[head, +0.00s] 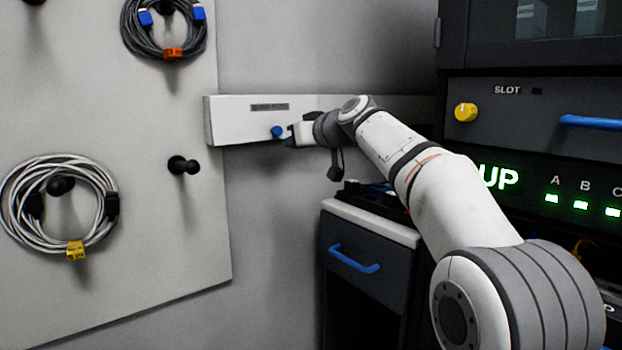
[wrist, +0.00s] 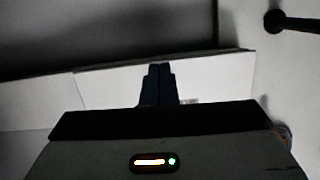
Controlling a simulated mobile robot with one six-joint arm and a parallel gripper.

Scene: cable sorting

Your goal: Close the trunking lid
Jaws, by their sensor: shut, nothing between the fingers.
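The trunking (head: 345,103) is a long pale box running along the wall. I cannot tell whether the fingers touch the lid. The lid appears upright against the trunking; whether it is fully flush is unclear.
A pegboard (head: 130,215) with coiled cables and black pegs stands at the left. A dark drawer unit (head: 362,235) with a blue handle is below my arm. A rack (head: 535,100) with a yellow knob and lit panel is at the right.

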